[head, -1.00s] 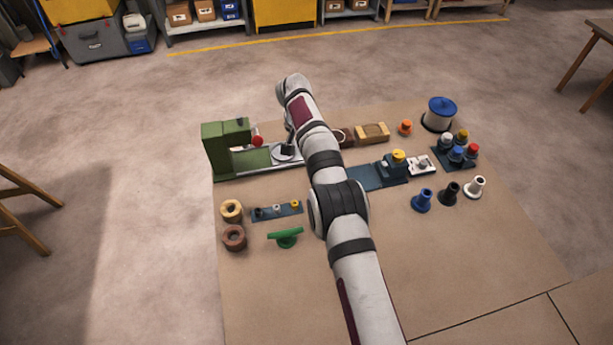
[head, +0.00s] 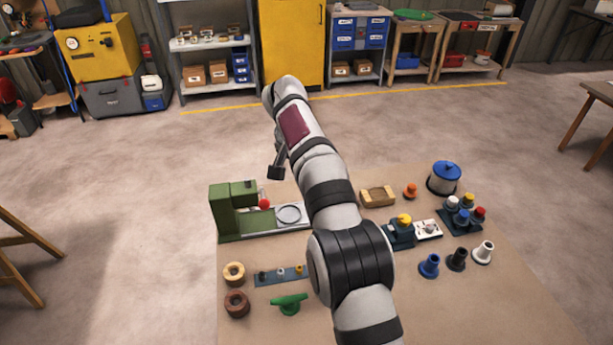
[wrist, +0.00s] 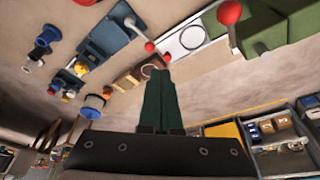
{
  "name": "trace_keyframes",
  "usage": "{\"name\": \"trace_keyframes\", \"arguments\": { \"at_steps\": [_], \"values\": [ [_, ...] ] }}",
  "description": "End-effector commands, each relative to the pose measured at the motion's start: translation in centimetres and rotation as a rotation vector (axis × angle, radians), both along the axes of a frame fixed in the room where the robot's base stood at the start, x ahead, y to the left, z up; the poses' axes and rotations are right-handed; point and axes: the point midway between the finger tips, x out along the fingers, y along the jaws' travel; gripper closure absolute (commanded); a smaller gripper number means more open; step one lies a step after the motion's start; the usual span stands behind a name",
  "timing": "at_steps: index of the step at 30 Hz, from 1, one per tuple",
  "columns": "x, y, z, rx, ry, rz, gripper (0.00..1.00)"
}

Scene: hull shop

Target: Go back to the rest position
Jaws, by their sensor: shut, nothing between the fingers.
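My gripper (head: 277,171) is raised above the far side of the work table (head: 480,300), up and to the right of the green machine. In the wrist view my gripper (wrist: 160,75) shows its two dark green fingers closed together with nothing between them. The green machine (head: 222,210) with a red knob (head: 264,204) stands at the table's far left. A round pale plate (head: 289,214) lies on its rail. My arm hides part of the middle of the table.
A wooden tray (head: 378,197), an orange piece (head: 410,191), a blue-lidded pot (head: 444,177) and several coloured pegs stand on the right. Brown rings (head: 237,303) and a green-handled piece (head: 289,303) lie front left. Shelves and a yellow cabinet (head: 291,40) stand well behind.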

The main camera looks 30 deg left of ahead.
Motion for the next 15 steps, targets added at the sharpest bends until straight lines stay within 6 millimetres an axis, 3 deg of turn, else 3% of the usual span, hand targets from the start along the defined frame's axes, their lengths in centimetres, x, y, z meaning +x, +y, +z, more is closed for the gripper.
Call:
{"name": "trace_keyframes", "arguments": {
  "at_steps": [11,13,14,15],
  "values": [
    [0.0,-0.1,0.0,0.0,0.0,-0.001,1.0],
    [0.4,-1.5,0.7,0.0,0.01,-0.015,1.0],
    [0.5,-2.8,1.4,0.0,0.019,-0.027,1.0],
    [0.7,-5.3,2.6,0.001,0.037,-0.049,1.0]
  ]
}}
